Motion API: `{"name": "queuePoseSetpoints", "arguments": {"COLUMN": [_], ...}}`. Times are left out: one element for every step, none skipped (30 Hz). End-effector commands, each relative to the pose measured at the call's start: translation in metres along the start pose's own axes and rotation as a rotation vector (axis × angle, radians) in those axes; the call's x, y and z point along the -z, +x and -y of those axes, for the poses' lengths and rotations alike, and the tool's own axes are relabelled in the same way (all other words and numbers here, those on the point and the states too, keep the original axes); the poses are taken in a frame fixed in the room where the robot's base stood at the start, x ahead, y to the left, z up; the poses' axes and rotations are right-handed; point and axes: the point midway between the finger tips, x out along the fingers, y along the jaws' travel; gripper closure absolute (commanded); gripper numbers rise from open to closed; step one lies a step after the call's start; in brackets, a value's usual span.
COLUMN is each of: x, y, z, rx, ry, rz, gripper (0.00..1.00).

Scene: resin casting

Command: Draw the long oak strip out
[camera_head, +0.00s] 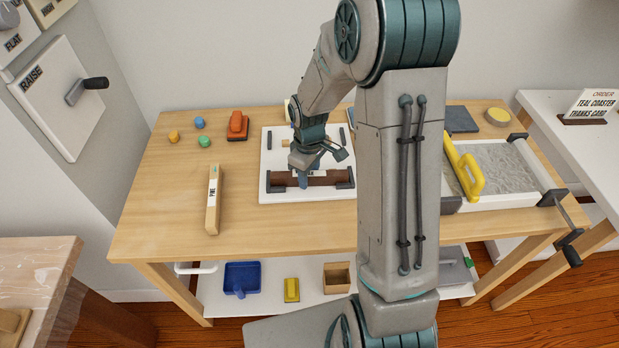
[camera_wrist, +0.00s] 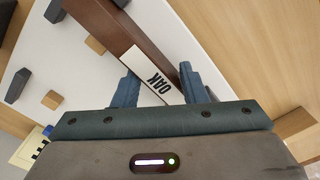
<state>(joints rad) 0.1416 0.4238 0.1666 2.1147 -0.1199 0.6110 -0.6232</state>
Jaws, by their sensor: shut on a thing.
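The dark brown oak strip (camera_wrist: 110,28) carries a white OAK label (camera_wrist: 148,76) and runs diagonally between my fingers in the wrist view. My gripper (camera_wrist: 158,82) is shut on it, with one blue finger on each side of the label. In the head view, my gripper (camera_head: 303,180) points down at the dark strip (camera_head: 328,180), near the front of a white board (camera_head: 306,136). Dark corner brackets stand by the strip's ends. My fingers partly hide its middle, and I cannot tell whether it touches the board.
A lighter PINE strip (camera_head: 213,200) lies left of the board. An orange tool (camera_head: 237,124) and several small coloured pieces lie behind it. At right is a grey-filled tray (camera_head: 505,168) with a yellow-handled tool (camera_head: 466,170). Bare table lies in front of the board.

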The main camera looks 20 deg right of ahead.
Motion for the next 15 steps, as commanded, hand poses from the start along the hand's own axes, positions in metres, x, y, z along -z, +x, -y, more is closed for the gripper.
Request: {"name": "queuePoseSetpoints", "arguments": {"x": [-0.0002, -0.0001, -0.0001, -0.0001, -0.0001, -0.0001, -0.0001, -0.0001, -0.0001, -0.0001, -0.0001, -0.0001, 0.0000, -0.0001, 0.0000], "y": [-0.0017, -0.0023, -0.0032, -0.0039, -0.0046, -0.0055, -0.0061, -0.0067, -0.0075, -0.0081, -0.0087, -0.0096, -0.0102, -0.0107, -0.0114], "z": [0.0009, 0.0008, 0.0009, 0.0009, 0.0009, 0.0009, 0.0009, 0.0009, 0.0009, 0.0010, 0.0010, 0.0010, 0.0010, 0.0010, 0.0010], "rx": [0.002, 0.002, 0.002, 0.002, 0.002, 0.002, 0.002, 0.002, 0.002, 0.002, 0.002, 0.003, 0.003, 0.003, 0.003], "ry": [0.003, 0.003, 0.003, 0.003, 0.003, 0.004, 0.004, 0.004, 0.004, 0.004, 0.004, 0.004, 0.004, 0.004, 0.004], "rz": [0.001, 0.001, 0.001, 0.001, 0.001, 0.001, 0.001, 0.001, 0.001, 0.001, 0.001, 0.001, 0.001, 0.001, 0.001], "gripper": [0.89, 0.89, 0.89, 0.89, 0.89, 0.89, 0.89, 0.89, 0.89, 0.89, 0.89, 0.89, 0.89, 0.89, 0.89]}}
